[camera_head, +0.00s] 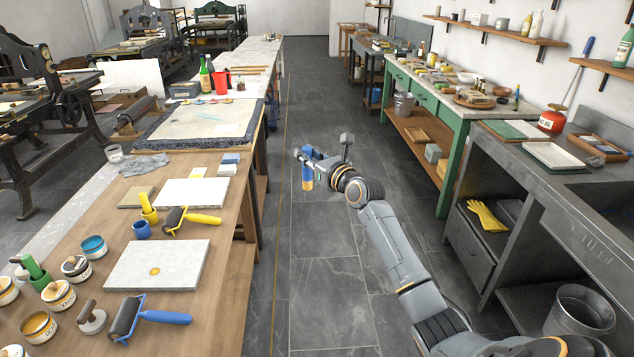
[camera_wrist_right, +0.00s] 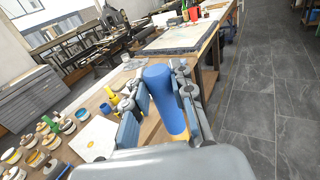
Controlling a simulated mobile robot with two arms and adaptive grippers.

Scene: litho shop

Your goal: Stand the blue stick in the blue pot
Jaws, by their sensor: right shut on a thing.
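My right gripper (camera_head: 306,156) is shut on the blue stick (camera_head: 307,173) and holds it in the air above the aisle, to the right of the wooden table. The stick hangs roughly upright, with a yellow-orange lower end. In the right wrist view, the blue stick (camera_wrist_right: 163,92) sits between the two fingers. The blue pot (camera_head: 141,230) stands on the wooden table, in front of a yellow pot (camera_head: 150,216) with a yellow stick (camera_head: 145,202) in it. I see nothing in the blue pot. My left gripper is not in view.
The wooden table (camera_head: 225,262) carries a yellow roller (camera_head: 190,219), a blue-handled roller (camera_head: 150,315), a pale slab (camera_head: 157,263) and several ink tins at its left. A green bench (camera_head: 446,170) and a grey sink unit stand right. The aisle floor is clear.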

